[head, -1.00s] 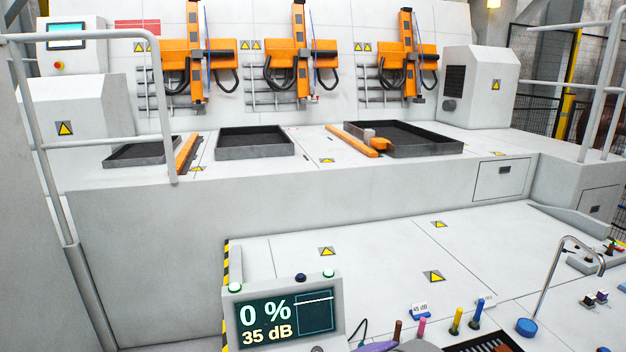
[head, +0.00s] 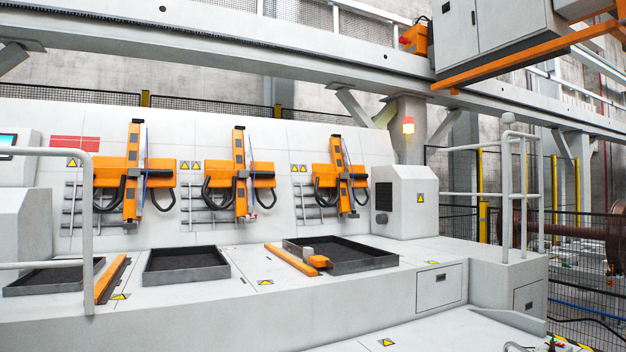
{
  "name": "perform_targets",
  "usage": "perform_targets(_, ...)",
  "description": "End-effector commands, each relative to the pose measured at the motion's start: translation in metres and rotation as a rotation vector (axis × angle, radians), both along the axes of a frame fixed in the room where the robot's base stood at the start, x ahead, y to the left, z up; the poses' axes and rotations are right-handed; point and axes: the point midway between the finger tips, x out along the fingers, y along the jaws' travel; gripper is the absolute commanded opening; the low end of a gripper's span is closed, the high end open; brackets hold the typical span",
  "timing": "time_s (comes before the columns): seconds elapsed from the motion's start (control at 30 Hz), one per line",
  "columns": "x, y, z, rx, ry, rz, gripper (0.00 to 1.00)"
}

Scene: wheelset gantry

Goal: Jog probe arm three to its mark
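Three orange probe arms hang on the pale back panel: a left one (head: 132,172), a middle one (head: 240,174) and a right one (head: 342,176). Each has an upright orange column, a wider orange body and looped black hoses. Which of them is number three, I cannot tell from any label. No mark for an arm can be made out clearly. My gripper is not in view.
Black trays (head: 186,277) and (head: 340,269) lie on the white bench (head: 180,320), with orange bars (head: 290,260) beside them. White railings (head: 88,225) stand at left and right. An overhead beam (head: 250,42) crosses above. A wheelset (head: 560,226) stands behind mesh at far right.

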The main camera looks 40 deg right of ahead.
Motion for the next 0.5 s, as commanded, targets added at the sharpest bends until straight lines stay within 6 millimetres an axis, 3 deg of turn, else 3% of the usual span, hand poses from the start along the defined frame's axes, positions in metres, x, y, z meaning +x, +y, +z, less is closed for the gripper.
perform_targets(0.27,0.0000,0.0000,0.0000,0.000,0.000,0.000,0.00)
perform_targets(0.5,0.0000,0.0000,0.0000,0.000,0.000,0.000,0.00)
